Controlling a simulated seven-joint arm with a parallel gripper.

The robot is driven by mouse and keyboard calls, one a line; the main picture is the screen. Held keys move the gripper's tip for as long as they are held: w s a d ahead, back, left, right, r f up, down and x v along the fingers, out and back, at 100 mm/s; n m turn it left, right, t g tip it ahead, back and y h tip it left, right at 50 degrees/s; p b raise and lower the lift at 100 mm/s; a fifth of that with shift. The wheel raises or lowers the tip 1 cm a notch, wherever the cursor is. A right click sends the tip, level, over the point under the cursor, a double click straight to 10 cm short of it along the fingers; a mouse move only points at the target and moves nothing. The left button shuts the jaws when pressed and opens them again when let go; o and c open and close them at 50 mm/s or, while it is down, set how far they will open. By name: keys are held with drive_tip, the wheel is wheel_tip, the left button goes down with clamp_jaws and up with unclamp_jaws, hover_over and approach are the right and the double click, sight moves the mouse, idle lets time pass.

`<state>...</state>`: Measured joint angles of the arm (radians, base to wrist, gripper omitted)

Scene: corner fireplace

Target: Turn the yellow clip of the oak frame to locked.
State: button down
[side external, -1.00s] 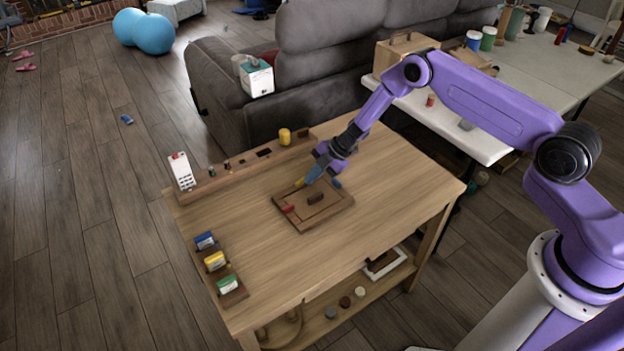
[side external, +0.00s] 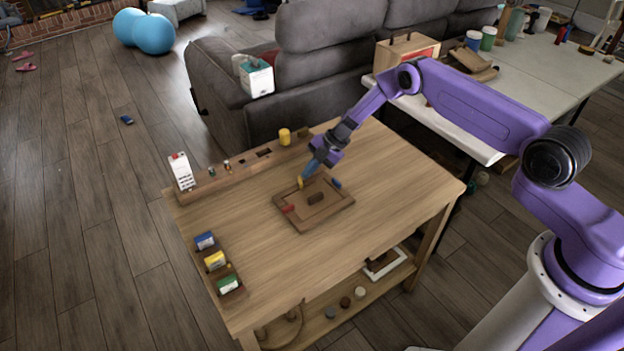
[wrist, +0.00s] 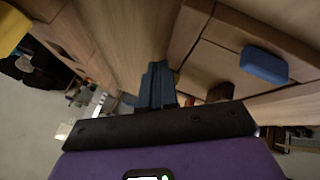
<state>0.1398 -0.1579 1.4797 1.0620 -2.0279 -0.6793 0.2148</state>
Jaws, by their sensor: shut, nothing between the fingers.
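The oak frame (side external: 318,218) lies flat on the wooden table, with a dark brown block at its middle. The yellow clip (side external: 300,181) is at its far left corner. A red clip (side external: 288,208) sits on the left side and a blue clip (side external: 336,183) on the far right side; the blue one also shows in the wrist view (wrist: 265,65). My gripper (side external: 304,177) is shut and empty, its blue fingertips pointing down right beside the yellow clip. Whether they touch it I cannot tell. In the wrist view the fingers (wrist: 157,85) largely hide the clip.
A wooden rail (side external: 235,172) along the far edge holds small items, a white box (side external: 181,170) and a yellow cylinder (side external: 285,136). The table's right half is clear.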

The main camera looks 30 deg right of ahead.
drive_tip(key=shift+w+a, duration=0.25)
drive_tip(key=shift+w, duration=0.35)
drive_tip(key=shift+w+a, duration=0.15)
idle(0.3)
drive_tip(key=shift+w, duration=0.1)
idle(0.3)
drive_tip(key=shift+w+d, duration=0.4)
drive_tip(key=shift+d, duration=0.35)
